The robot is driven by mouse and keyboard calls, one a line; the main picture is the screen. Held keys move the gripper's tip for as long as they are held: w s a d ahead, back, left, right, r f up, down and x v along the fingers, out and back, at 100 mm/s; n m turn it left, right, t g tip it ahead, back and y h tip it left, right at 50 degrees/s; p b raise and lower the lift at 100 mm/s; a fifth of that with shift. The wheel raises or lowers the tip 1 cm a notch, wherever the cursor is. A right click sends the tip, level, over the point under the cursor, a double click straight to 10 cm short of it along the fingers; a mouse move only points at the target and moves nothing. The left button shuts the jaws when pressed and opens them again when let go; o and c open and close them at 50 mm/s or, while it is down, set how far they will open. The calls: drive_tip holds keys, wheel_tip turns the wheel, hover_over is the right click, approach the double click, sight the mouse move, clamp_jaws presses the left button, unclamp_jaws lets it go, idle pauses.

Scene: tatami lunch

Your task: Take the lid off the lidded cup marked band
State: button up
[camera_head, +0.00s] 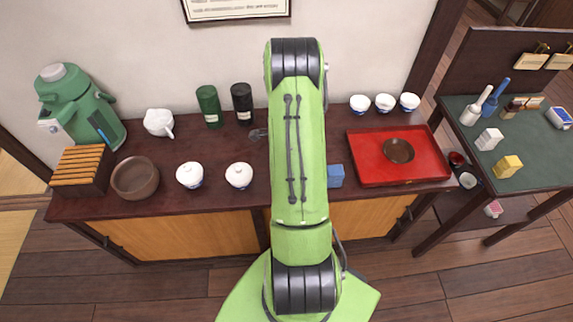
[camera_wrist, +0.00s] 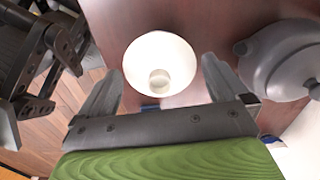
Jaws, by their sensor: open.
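In the wrist view a white lidded cup (camera_wrist: 150,50) stands on the dark counter, seen from above, with a round knob on its lid. My gripper (camera_wrist: 162,68) is open, its fingers on either side of the cup in the picture; contact cannot be told. In the head view my arm covers the gripper and seems to cover this cup too. Two other white lidded cups, one at left (camera_head: 190,176) and one nearer my arm (camera_head: 239,176), stand on the counter with blue marks low down. I cannot make out which cup carries a band.
A grey teapot (camera_wrist: 285,60) stands close to my gripper's right finger. A blue block (camera_head: 335,176) and a red tray (camera_head: 375,174) with a brown bowl (camera_head: 399,151) lie right of my arm. A brown bowl (camera_head: 135,178) and green flask (camera_head: 80,105) stand left.

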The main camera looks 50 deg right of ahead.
drive_tip(key=shift+c, duration=0.5)
drive_tip(key=c, duration=0.7)
